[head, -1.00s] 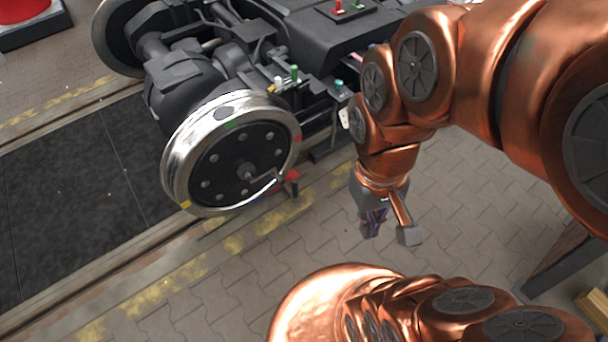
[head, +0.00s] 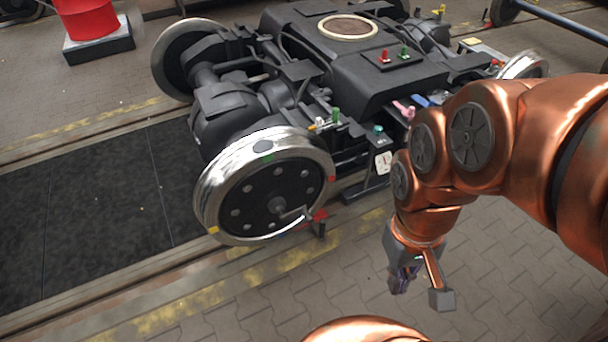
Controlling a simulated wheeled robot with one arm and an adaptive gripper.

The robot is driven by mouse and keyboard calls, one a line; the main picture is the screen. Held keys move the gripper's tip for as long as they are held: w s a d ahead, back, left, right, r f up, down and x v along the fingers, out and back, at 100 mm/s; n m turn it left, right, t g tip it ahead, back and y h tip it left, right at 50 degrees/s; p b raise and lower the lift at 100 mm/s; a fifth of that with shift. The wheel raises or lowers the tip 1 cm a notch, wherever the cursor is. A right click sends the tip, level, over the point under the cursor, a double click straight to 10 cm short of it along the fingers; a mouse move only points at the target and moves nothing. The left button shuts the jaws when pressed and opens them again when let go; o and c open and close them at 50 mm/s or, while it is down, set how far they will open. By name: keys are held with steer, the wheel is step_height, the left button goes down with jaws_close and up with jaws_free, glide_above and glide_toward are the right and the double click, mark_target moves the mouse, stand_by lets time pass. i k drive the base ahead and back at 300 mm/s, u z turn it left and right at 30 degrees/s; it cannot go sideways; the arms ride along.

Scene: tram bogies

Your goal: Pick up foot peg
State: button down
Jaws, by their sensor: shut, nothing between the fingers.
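My gripper (head: 400,284) hangs at the end of the copper arm, pointing down over the paving to the right of the near wheel. I cannot tell which part is the foot peg. Small coloured pieces sit on the black bogie (head: 290,90): a red one (head: 384,56) and a green one (head: 404,53) on its top. Another green one (head: 335,114) and a teal one (head: 378,129) are near the wheel. My gripper is apart from all of them.
The shiny near wheel (head: 265,185) stands on the rail, with a red piece (head: 320,215) beside its lower right. A red drum (head: 82,18) on a dark block stands at the back left. The paving (head: 300,300) in front is clear.

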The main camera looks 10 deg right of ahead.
mark_target(383, 59)
steer(key=z, duration=1.9)
steer(key=i, duration=1.4)
steer(key=u, duration=2.6)
